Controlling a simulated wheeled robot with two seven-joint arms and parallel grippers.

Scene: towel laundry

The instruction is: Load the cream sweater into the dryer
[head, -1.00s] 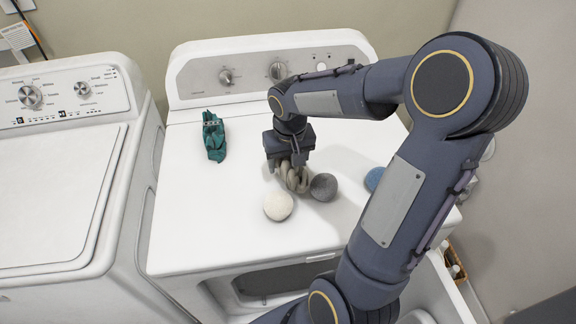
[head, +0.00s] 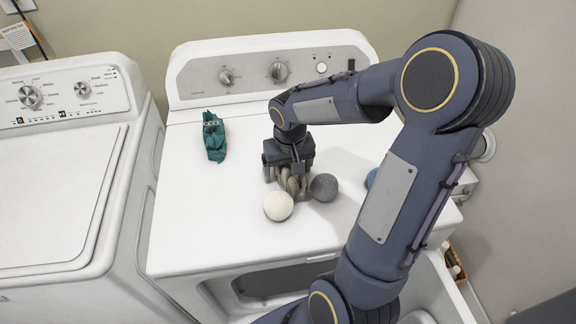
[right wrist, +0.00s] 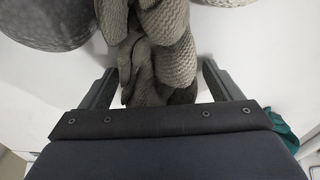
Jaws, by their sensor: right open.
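The bunched knitted sweater, greyish cream here (head: 295,186), lies on the white top of the dryer (head: 195,235). It also fills the upper middle of the right wrist view (right wrist: 160,60). My right gripper (head: 287,176) points down over the sweater and hides part of it in the head view. In the right wrist view its open fingers (right wrist: 157,82) stand on either side of the knit, with gaps at the sides. The dryer's front opening (head: 270,282) shows at the bottom of the head view, partly hidden by my right arm. My left gripper is out of view.
A white ball (head: 278,206) and a dark grey ball (head: 324,187) sit close to the sweater. A blue ball (head: 371,177) is partly behind my arm. A green cloth (head: 214,138) lies at left. A washer (head: 60,190) stands to the left.

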